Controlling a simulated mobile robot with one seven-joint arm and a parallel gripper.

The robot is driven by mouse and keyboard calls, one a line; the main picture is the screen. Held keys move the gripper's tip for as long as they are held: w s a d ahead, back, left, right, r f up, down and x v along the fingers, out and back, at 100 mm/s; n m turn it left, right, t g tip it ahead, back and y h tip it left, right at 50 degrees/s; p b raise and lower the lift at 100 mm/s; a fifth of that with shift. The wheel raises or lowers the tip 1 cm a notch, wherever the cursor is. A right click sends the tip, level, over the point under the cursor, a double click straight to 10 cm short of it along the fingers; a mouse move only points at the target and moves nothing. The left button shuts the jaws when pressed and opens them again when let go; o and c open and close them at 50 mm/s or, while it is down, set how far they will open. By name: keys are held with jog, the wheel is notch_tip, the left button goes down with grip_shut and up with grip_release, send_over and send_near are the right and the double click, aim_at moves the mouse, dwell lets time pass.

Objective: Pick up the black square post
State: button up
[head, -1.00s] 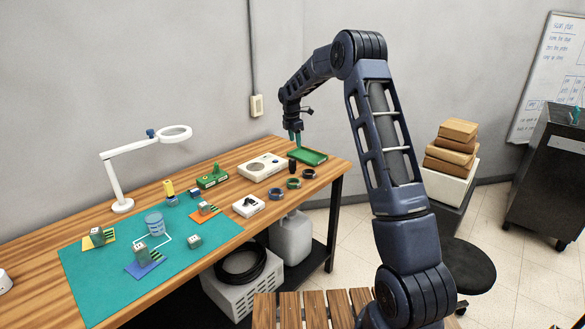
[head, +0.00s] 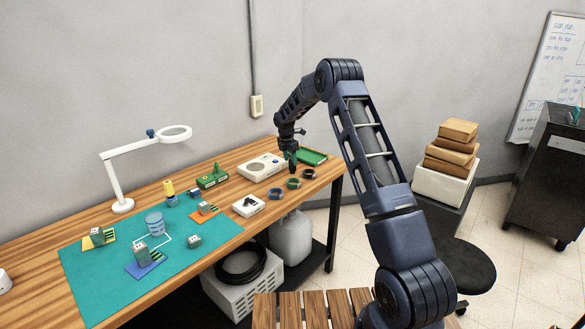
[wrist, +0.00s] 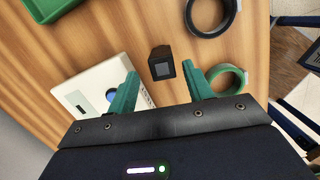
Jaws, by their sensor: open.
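The black square post (wrist: 161,62) stands on the wooden table in the wrist view, its lighter square top facing the camera. In the head view the post (head: 292,168) shows as a small dark shape just below my gripper (head: 289,156). In the wrist view my gripper (wrist: 161,88) has its two green fingers spread wide, one on each side of the post's line. The post is beyond the fingertips, roughly centred between them, and nothing is held.
A green ring (wrist: 226,80) and a black ring (wrist: 212,14) lie right of the post. A white device (wrist: 100,92) is close on the left. A green tray (head: 313,157) lies behind. A teal mat (head: 90,275) with small parts covers the table's left.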

jog(key=f, duration=0.1)
jog(key=d+f, duration=0.1)
jog(key=f, duration=0.3)
jog(key=shift+w+d, duration=0.2)
jog(key=shift+d, duration=0.05)
jog(key=shift+r, duration=0.1)
jog(key=c, duration=1.1)
